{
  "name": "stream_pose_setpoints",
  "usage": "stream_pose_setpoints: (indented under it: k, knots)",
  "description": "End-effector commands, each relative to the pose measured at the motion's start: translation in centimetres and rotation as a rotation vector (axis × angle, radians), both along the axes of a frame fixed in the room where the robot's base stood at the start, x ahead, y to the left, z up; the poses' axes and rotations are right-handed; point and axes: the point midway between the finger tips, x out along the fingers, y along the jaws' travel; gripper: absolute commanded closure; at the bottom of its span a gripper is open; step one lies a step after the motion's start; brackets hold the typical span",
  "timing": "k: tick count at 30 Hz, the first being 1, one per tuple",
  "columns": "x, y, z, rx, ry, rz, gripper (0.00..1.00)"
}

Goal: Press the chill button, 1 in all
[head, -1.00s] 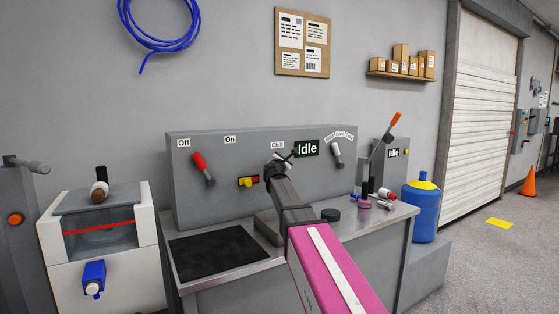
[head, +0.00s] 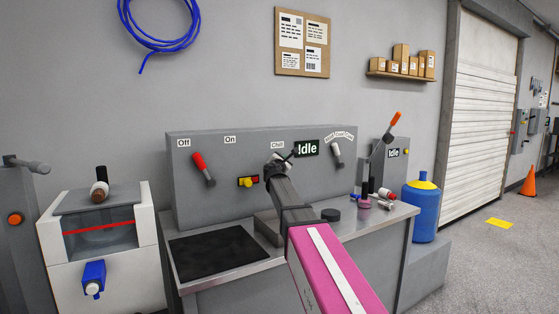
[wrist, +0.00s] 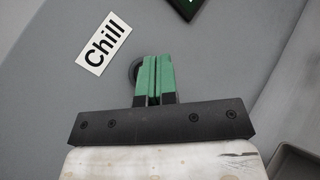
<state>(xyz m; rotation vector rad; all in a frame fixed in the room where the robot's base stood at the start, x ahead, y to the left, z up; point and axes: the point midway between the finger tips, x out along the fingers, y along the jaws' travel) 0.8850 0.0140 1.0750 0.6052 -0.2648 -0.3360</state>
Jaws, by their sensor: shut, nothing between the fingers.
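The white Chill label (wrist: 103,43) is on the grey panel, up and left of my gripper in the wrist view. It also shows in the head view (head: 277,145). My gripper (wrist: 155,60) has its green fingers shut together, with nothing between them. A dark round button (wrist: 134,70) shows partly behind the fingers' left side, just below the label. The fingertips overlap it in the picture; I cannot tell whether they touch it. In the head view my gripper (head: 279,160) is at the panel under the label and hides the button. The display (head: 307,148) reads Idle.
A black mat (head: 218,252) lies on the bench. Small bottles and a black puck (head: 331,215) stand to the right.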

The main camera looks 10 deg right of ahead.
Motion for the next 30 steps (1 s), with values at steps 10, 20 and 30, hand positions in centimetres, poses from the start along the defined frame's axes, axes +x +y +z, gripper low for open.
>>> stream_pose_setpoints:
  k: [10, 20, 30]
  knots:
    - [0.00, 0.00, 0.00, 0.000, 0.000, 0.000, 1.00]
    - [0.73, 0.28, 0.03, 0.000, 0.000, 0.000, 1.00]
    - [0.79, 0.32, 0.02, 0.000, 0.000, 0.000, 1.00]
